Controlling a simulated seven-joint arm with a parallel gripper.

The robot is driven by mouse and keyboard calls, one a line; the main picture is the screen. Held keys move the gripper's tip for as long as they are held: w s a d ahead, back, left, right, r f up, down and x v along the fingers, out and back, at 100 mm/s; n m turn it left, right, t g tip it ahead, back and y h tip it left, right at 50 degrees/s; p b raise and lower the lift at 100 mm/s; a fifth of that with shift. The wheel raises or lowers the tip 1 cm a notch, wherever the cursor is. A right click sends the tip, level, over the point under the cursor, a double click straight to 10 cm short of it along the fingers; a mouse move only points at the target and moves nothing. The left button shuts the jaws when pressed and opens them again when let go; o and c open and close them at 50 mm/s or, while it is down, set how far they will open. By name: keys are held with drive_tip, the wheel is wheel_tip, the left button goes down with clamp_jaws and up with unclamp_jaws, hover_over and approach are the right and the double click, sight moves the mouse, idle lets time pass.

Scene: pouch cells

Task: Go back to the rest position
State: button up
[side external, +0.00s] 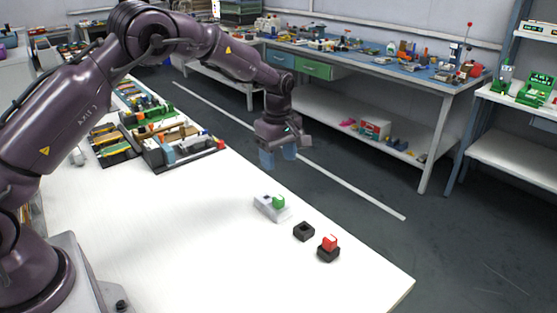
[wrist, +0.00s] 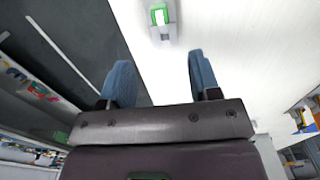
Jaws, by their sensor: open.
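My gripper (side external: 278,158) hangs in the air above the white table, open and empty, with two blue fingers apart; the fingers also show in the wrist view (wrist: 160,80). Below it and to the right, a light grey holder (side external: 266,208) stands on the table with a green block (side external: 279,202) in it. The green block (wrist: 159,15) also shows at the top of the wrist view, beyond the fingertips. A black square holder (side external: 304,231) looks empty. A second black holder (side external: 328,253) carries a red block (side external: 330,242).
The white table (side external: 180,240) is bare across its middle and front. Dark trays with parts (side external: 180,149) stand at its back left. A workbench with tools (side external: 350,62) and a shelf (side external: 520,110) stand beyond the floor, clear of the arm.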

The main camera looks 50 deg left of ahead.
idle(0.3)
drive_tip(key=s+d+r+m+t, duration=0.1)
drive_tip(key=s+r+m+t, duration=0.1)
drive_tip(key=s+r+m, duration=0.4)
drive_tip(key=s+d+r+m+t, duration=0.1)
drive_tip(key=s+r+m, duration=0.5)
drive_tip(key=s, duration=0.9)
drive_tip(key=s+d+r+m+t, duration=0.2)
drive_tip(key=s+r+m, duration=0.4)
drive_tip(key=s, duration=0.4)
drive_tip(key=shift+s+d+r+t, duration=0.25)
drive_tip(key=shift+d+r, duration=0.25)
drive_tip(key=shift+r, duration=0.25)
